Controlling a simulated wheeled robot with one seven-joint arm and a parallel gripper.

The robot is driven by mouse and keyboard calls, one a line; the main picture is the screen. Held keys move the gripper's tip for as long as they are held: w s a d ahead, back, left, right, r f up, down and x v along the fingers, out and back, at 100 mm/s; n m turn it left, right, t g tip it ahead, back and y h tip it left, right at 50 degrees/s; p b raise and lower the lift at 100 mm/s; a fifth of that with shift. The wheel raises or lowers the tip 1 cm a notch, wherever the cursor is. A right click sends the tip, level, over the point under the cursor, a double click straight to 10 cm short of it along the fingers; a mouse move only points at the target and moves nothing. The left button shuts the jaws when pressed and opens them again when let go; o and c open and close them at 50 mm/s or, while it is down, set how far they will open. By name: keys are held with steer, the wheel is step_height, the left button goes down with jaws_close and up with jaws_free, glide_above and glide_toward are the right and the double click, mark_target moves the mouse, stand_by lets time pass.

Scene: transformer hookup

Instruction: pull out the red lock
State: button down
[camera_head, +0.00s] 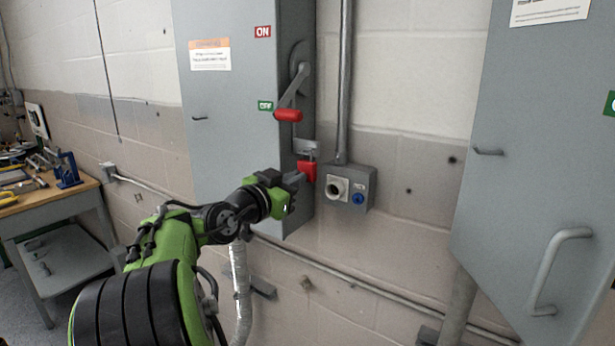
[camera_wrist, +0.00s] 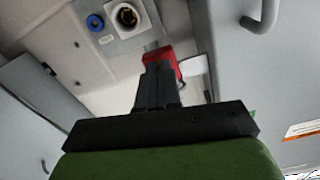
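The red lock (camera_head: 307,170) hangs upright from a latch plate on the side of the left grey cabinet, below the switch handle. It also shows in the wrist view (camera_wrist: 160,58), just beyond my fingertips. My gripper (camera_head: 298,179) reaches the lock from the left and below in the head view. In the wrist view my gripper (camera_wrist: 160,70) has its dark fingers close together, with their tips overlapping the lock. Whether they grip it or only stand in front of it cannot be made out.
The switch handle with its red grip (camera_head: 288,115) is just above the lock, near the green OFF label (camera_head: 265,105). A grey socket box (camera_head: 349,187) with a blue cap is close on the right. A second cabinet (camera_head: 535,165) stands farther right, and a workbench (camera_head: 45,195) at left.

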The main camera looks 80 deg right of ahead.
steer(key=m+b, duration=0.5)
stand_by(0.6)
steer(key=c, duration=1.3)
jaws_free()
steer(key=b+v, duration=1)
steer(key=v, duration=1.1)
steer(key=shift+w+a, duration=0.15)
steer(key=shift+a, duration=0.15)
